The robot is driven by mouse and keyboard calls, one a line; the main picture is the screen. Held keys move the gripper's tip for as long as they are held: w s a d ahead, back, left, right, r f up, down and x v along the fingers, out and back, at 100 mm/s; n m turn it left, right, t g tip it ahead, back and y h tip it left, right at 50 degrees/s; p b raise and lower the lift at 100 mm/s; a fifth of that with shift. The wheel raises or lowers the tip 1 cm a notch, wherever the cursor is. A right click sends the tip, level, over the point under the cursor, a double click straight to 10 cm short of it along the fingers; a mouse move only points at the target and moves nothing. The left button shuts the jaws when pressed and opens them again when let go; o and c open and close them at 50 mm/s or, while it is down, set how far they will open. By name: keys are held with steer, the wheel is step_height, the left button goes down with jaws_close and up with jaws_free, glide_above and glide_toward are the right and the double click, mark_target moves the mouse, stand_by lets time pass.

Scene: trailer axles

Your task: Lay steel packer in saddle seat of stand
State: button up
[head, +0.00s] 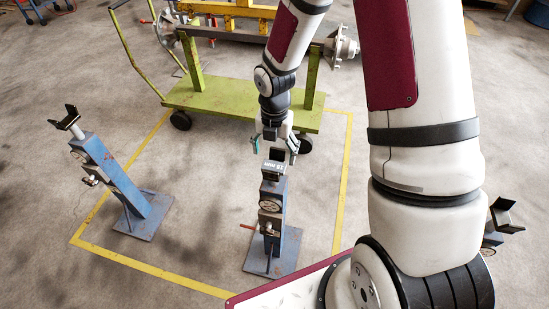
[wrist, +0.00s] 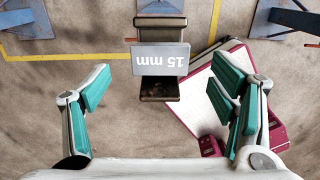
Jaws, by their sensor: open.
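The steel packer (wrist: 160,60) is a grey plate marked "15 mm". In the wrist view it lies across the dark saddle (wrist: 159,89) of the middle stand, with saddle ends showing above and below it. In the head view the packer (head: 273,167) shows at the top of the blue stand (head: 270,222). My gripper (head: 275,148) is just above the stand top. In the wrist view my gripper (wrist: 163,78) is open, with teal-padded fingers apart on either side of the packer and not touching it. Whether the packer sits fully flat is hard to tell.
A second blue stand with an empty saddle (head: 66,122) is at the left, and another saddle (head: 506,216) shows at the right behind my arm. A green trolley (head: 240,103) carrying an axle stands behind. Yellow floor lines (head: 348,165) surround the middle stand. Bare floor lies between the stands.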

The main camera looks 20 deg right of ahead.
step_height(320, 180, up, 8)
step_height(320, 180, up, 8)
steer(key=m+h, duration=0.1)
steer(key=m, duration=0.5)
glide_above(274, 164)
steer(key=s+d, duration=0.1)
steer(key=s, duration=0.3)
steer(key=s+d+r+m+t, duration=0.1)
steer(key=s+r+m+t, duration=0.1)
steer(key=s+r+m, duration=0.8)
steer(key=s+m, duration=0.4)
steer(key=m, duration=0.1)
steer(key=s+a+r+m+t+y, duration=0.1)
steer(key=s+r+m, duration=0.3)
steer(key=s+m, duration=0.3)
steer(key=shift+s+a+m+p, duration=0.15)
steer(key=shift+a+m+p, duration=0.15)
steer(key=shift+m+p, duration=0.15)
steer(key=shift+r, duration=0.15)
step_height(274, 164, up, 4)
steer(key=t+p, duration=0.1)
steer(key=p, duration=0.2)
